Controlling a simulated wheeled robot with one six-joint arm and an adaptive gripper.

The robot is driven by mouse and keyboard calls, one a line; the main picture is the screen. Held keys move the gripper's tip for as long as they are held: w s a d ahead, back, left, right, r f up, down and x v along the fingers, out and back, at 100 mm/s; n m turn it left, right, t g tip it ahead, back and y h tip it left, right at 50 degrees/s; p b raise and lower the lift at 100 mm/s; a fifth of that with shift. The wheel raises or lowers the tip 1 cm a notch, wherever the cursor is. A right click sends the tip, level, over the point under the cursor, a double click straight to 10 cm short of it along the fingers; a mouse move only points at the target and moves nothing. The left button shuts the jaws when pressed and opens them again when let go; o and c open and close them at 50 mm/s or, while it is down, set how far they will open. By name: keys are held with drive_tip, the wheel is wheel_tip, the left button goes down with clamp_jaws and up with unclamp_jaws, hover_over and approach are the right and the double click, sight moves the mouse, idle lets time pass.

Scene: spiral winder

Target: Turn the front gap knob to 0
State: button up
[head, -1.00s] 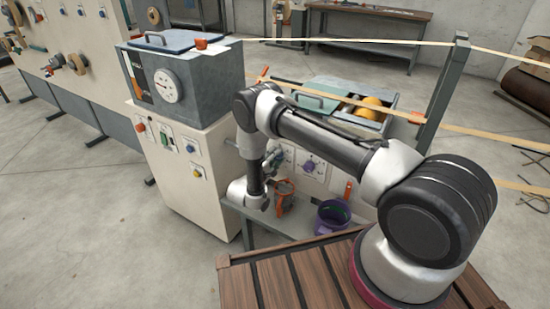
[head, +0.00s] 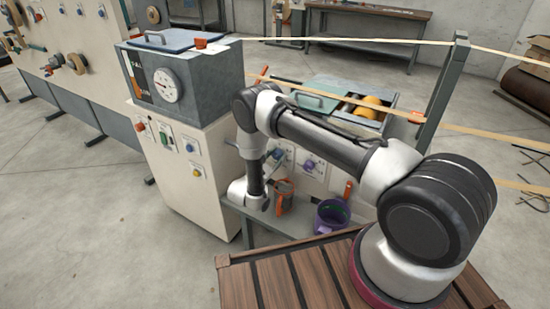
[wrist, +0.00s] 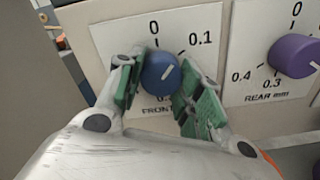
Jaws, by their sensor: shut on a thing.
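The front gap knob (wrist: 160,72) is blue, on a white dial plate marked 0 at the top and 0.1 at the upper right. Its white pointer line slants to the upper right, towards the 0.1 side. My gripper (wrist: 158,88) is shut on the knob, with a green-padded finger on its left and another on its lower right. The fingers cover part of the lower scale and the "FRONT" label. In the head view the blue knob (head: 278,153) shows just beside my gripper (head: 270,160).
The purple rear knob (wrist: 294,56) sits on its own dial to the right, close to my right finger. A grey box with a gauge (head: 167,85) stands at the left.

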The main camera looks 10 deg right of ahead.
drive_tip(key=n, duration=0.4)
drive_tip(key=shift+f+n, duration=0.1)
drive_tip(key=shift+n, duration=0.2)
drive_tip(key=shift+s+n, duration=0.1)
drive_tip(key=shift+n, duration=1.6)
drive_tip(key=o, duration=1)
drive_tip(key=shift+o, duration=0.2)
drive_tip(key=v, duration=1.2)
